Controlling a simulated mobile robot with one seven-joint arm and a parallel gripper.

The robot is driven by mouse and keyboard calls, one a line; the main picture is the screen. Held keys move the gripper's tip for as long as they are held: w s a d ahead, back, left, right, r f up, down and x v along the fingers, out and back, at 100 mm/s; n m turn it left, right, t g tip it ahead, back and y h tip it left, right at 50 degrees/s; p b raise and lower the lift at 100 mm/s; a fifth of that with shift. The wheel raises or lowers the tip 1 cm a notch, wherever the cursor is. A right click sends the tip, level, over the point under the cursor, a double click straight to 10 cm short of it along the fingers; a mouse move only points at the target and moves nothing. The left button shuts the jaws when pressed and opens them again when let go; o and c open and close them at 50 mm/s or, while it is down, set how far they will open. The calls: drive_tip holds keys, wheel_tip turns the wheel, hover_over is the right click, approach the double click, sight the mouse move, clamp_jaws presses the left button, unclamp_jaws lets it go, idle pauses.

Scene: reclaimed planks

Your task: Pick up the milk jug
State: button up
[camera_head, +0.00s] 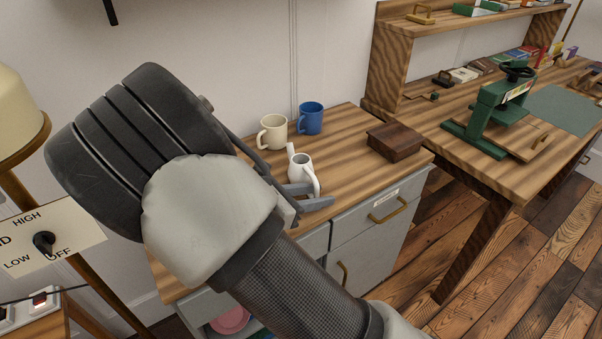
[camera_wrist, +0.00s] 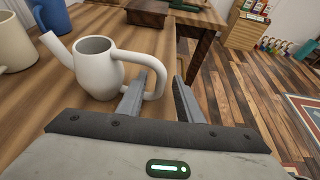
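The white milk jug (camera_head: 299,174) stands upright on the wooden top of the grey cabinet, with its spout pointing away from my gripper. In the wrist view the jug (camera_wrist: 93,70) is at the left, with its looped handle toward the fingers. My gripper (camera_head: 322,194) is at the handle side of the jug. In the wrist view my gripper (camera_wrist: 160,82) is open, with the handle between its fingers. The left finger overlaps the handle's opening and the right finger is outside it, with a visible gap. Whether either finger touches the handle is unclear.
A cream mug (camera_head: 272,132) and a blue mug (camera_head: 311,119) stand behind the jug. A dark wooden box (camera_head: 395,141) lies to the right on the cabinet top (camera_head: 347,135). A workbench with a green press (camera_head: 492,116) stands farther right. A lamp is at the left edge.

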clamp_jaws()
drive_tip(key=shift+r, duration=0.1)
